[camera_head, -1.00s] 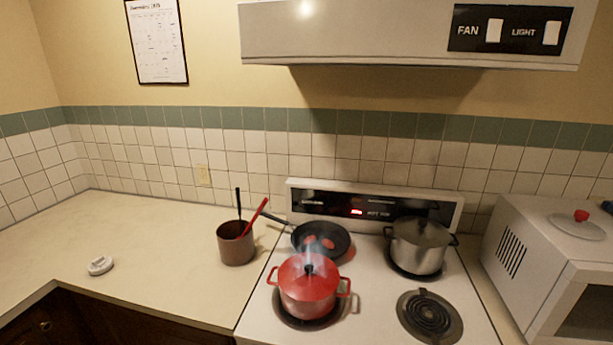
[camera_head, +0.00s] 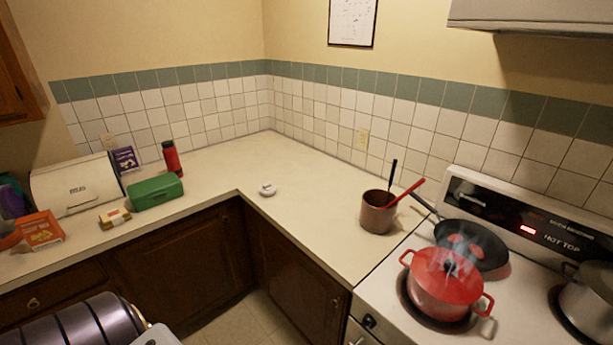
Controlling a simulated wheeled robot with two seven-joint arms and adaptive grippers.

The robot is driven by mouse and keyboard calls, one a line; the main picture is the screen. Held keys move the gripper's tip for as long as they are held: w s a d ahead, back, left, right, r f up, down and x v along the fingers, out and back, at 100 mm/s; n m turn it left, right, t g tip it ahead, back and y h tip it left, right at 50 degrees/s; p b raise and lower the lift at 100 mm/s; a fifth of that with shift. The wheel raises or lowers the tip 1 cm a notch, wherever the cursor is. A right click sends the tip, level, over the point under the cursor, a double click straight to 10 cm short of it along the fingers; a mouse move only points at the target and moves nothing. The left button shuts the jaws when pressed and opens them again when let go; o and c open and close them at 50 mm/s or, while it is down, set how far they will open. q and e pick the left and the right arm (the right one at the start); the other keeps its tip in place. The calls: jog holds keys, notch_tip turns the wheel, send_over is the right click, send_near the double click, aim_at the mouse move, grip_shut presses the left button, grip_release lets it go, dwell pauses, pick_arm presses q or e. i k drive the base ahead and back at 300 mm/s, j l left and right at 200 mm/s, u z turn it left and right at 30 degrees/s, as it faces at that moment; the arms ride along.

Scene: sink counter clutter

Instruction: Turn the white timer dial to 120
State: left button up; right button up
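A small round white timer (camera_head: 267,190) lies on the counter near the inner corner edge, left of the brown utensil pot. Its dial markings are too small to read. Neither of my grippers shows in the head view. A dark ribbed part of my own arm and a pale part beside it show at the bottom left, well below and left of the timer.
A brown pot with utensils (camera_head: 377,213) stands between the timer and the stove. A steaming red pot (camera_head: 443,285) and a black pan (camera_head: 490,248) sit on the stove. A green box (camera_head: 155,193) and red bottle (camera_head: 172,157) stand left. Counter around the timer is clear.

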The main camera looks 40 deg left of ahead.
aim_at(263, 193)
jog(key=j+u, duration=0.1)
jog(key=u, duration=1.4)
